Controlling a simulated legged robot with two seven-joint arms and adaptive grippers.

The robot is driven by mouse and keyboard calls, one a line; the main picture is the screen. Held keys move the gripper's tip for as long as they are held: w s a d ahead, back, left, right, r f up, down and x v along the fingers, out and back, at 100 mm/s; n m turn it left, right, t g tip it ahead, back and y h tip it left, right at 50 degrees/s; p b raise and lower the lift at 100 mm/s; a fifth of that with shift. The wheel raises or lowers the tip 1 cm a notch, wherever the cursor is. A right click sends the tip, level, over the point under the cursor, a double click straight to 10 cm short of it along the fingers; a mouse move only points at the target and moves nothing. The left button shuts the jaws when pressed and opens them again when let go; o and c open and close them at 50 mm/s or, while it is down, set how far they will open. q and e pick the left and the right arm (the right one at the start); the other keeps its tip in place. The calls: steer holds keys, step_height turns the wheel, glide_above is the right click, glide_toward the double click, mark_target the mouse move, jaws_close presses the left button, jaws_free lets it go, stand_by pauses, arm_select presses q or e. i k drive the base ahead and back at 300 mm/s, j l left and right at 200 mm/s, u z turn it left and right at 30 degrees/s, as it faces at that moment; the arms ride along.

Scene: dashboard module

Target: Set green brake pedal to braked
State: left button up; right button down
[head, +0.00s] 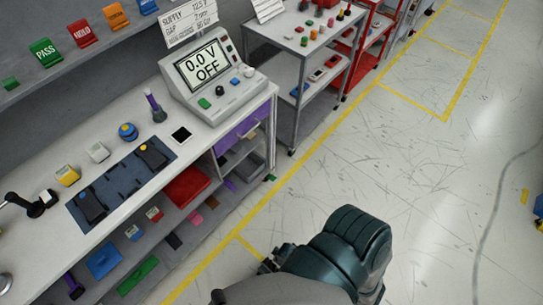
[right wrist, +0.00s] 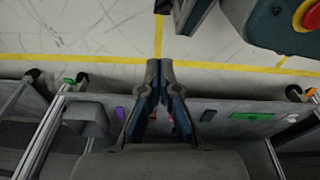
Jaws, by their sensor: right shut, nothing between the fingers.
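I cannot make out a green brake pedal for certain. My left gripper is not in view.
The workbench (head: 222,128) holds a meter reading 0.0 V OFF (head: 208,75), a purple-handled lever (head: 154,105) and a blue-yellow knob (head: 128,131). Its lower shelves hold a red tray (head: 187,187) and a green flat piece (head: 138,275).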

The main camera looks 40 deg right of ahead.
mark_target(272, 178)
steer(key=i+l, duration=0.1)
steer(key=l, duration=0.35)
steer(key=i+l, duration=0.1)
steer(key=l, duration=0.85)
steer(key=i, duration=0.05)
